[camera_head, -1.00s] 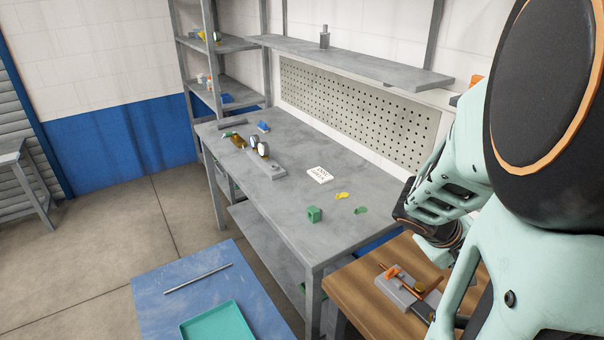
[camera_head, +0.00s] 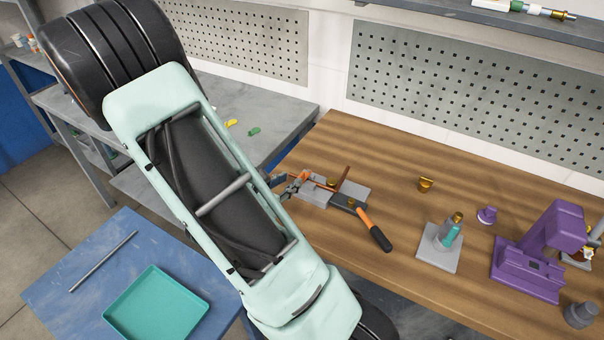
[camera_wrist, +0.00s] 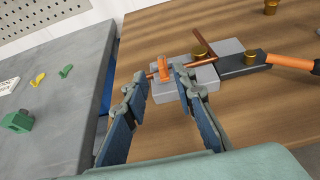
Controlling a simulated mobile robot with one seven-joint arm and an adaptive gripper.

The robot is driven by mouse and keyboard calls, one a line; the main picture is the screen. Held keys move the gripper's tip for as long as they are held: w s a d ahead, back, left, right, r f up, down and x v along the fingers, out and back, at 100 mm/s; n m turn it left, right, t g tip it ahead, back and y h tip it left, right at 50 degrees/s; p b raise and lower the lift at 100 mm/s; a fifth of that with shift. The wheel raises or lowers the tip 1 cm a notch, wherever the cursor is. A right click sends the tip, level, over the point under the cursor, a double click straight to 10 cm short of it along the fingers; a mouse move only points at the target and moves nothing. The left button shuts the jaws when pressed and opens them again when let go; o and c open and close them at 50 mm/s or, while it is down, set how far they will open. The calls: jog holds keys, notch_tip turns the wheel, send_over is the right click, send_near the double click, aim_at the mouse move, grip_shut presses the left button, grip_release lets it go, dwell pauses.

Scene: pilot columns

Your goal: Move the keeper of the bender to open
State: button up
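The bender has a grey block base (camera_head: 352,191) on the wooden bench, with brass knobs and a dark lever ending in an orange handle (camera_head: 374,229). A small orange upright piece, apparently the keeper (camera_wrist: 163,67), stands at the block's near left end. It also shows in the head view (camera_head: 300,175). A thin copper rod runs across the block beside it. My gripper (camera_wrist: 161,82) is open, its two blue-padded fingers either side of the keeper's line in the wrist view. Contact cannot be told. In the head view my gripper (camera_head: 281,187) is at the bender's left end, partly hidden by my arm.
A brass part (camera_head: 426,184), a grey stand (camera_head: 440,247) and a purple machine (camera_head: 540,254) stand to the right. The grey table (camera_wrist: 60,95) is left of the bench. A teal tray (camera_head: 157,306) lies on a blue surface below. Bare wood surrounds the bender.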

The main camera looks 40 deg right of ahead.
aim_at(302, 173)
jog(key=x, duration=0.8)
jog(key=shift+d+f, duration=0.2)
jog(key=shift+d, duration=0.1)
grip_shut()
